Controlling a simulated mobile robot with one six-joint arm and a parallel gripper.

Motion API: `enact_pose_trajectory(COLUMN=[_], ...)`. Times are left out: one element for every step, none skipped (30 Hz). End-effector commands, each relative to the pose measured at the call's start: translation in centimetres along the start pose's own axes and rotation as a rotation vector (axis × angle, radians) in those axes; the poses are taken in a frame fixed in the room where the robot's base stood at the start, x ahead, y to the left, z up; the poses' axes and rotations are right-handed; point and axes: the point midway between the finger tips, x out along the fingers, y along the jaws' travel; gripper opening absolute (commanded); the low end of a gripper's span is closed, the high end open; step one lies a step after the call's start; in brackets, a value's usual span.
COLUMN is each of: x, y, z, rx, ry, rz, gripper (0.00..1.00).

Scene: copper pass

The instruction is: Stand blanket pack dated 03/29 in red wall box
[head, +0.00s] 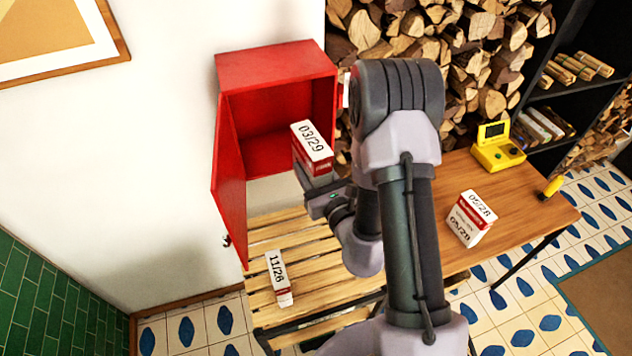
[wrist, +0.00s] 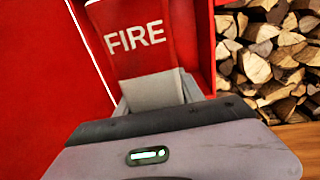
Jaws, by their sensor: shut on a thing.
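The blanket pack dated 03/29 (head: 311,142) is a white and red box, upright, in the head view. My gripper (head: 318,180) is shut on it, and it stands at the front opening of the red wall box (head: 272,66). In the wrist view the pack's red face with the word FIRE (wrist: 137,38) shows above my gripper (wrist: 158,95). The wall box door (head: 229,180) hangs open to the left. I cannot tell whether the pack is inside the box or just in front of it.
A pack dated 11/26 (head: 278,278) lies on the slatted bench (head: 300,245). A pack marked 05/28 (head: 470,218) is on the wooden table (head: 530,205), with a yellow device (head: 497,150) behind it. Stacked firewood (head: 470,50) stands right of the wall box.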

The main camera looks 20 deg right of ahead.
Motion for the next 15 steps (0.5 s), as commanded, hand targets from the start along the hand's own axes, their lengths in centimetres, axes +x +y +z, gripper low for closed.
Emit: enact_pose_trajectory(x=[0.7, 1.1, 1.6, 2.0, 2.4, 2.9, 3.3, 3.7, 4.2, 4.6, 5.0, 5.5, 5.9, 6.3, 6.8], y=[-0.1, -0.2, -0.2, -0.3, -0.3, -0.3, -0.4, -0.4, -0.5, -0.6, -0.6, -0.7, -0.8, -0.8, -0.8], z=[0.9, 0.9, 0.9, 0.9, 0.8, 0.7, 0.7, 0.7, 0.6, 0.6, 0.5, 0.4, 0.3, 0.3, 0.3], rx=[-0.001, 0.0, 0.0, 0.0, -0.001, 0.0, -0.001, -0.001, 0.0, 0.0, -0.001, 0.0, -0.001, -0.002, 0.0], ry=[-0.003, -0.004, -0.003, -0.003, -0.004, -0.003, -0.004, -0.004, -0.003, -0.004, -0.004, -0.005, -0.004, -0.005, -0.005], rz=[-0.001, -0.001, -0.001, -0.001, -0.001, 0.0, -0.001, 0.0, 0.0, -0.001, -0.001, -0.001, -0.001, 0.0, -0.001], gripper=[0.0, 0.0, 0.0, 0.0, 0.0, 0.0, 0.0, 0.0, 0.0, 0.0, 0.0, 0.0, 0.0, 0.0, 0.0])
